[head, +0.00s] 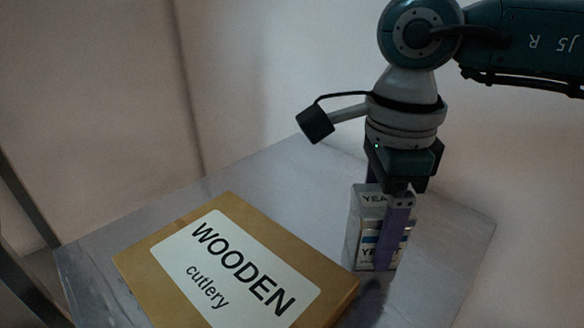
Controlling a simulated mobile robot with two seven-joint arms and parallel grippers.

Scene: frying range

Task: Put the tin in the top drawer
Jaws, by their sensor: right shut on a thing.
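A small silver-grey tin (367,229) with "YEAST"-like lettering, partly covered, stands upright on the grey tabletop at the right of the head view. My right gripper (384,225) comes down from above and is shut on the tin, one purple finger across its near face. The other finger is mostly hidden behind the tin. The tin's base appears to be on or very close to the surface. My left gripper is not in view. No drawer shows in this view.
A brown cardboard box labelled "WOODEN cutlery" (240,265) lies on the grey tabletop (290,180), just left of the tin. Pale walls stand behind the table. A dark metal frame (25,285) is at the lower left. The tabletop right of the tin is clear.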

